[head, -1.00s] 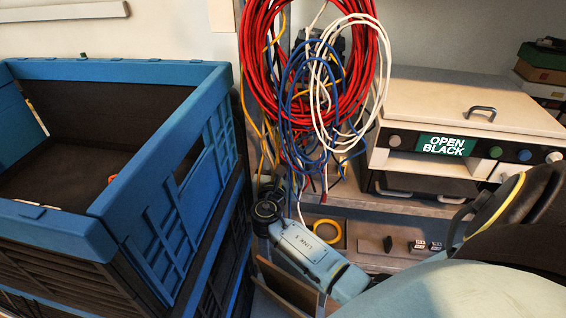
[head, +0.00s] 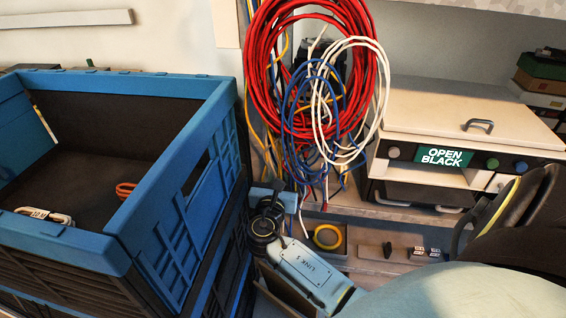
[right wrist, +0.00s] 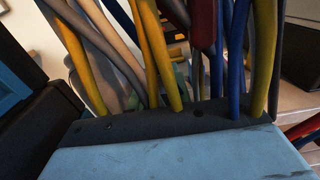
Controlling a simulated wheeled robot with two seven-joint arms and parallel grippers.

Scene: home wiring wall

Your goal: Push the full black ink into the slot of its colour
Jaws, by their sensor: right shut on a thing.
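The printer (head: 410,108) stands at right with its lid shut. Its green display (head: 444,157) reads OPEN BLACK, and coloured round buttons sit beside it. Below is a dark front opening (head: 425,190); I cannot make out separate ink slots. Small dark blocks with white labels (head: 424,253) lie on the shelf below; I cannot tell whether they are inks. My left gripper is out of view.
Red, blue, white and yellow cables (head: 262,75) hang close behind the right gripper. A yellow tape roll (head: 328,236) lies on the shelf. Boxes (head: 540,82) stack at far right.

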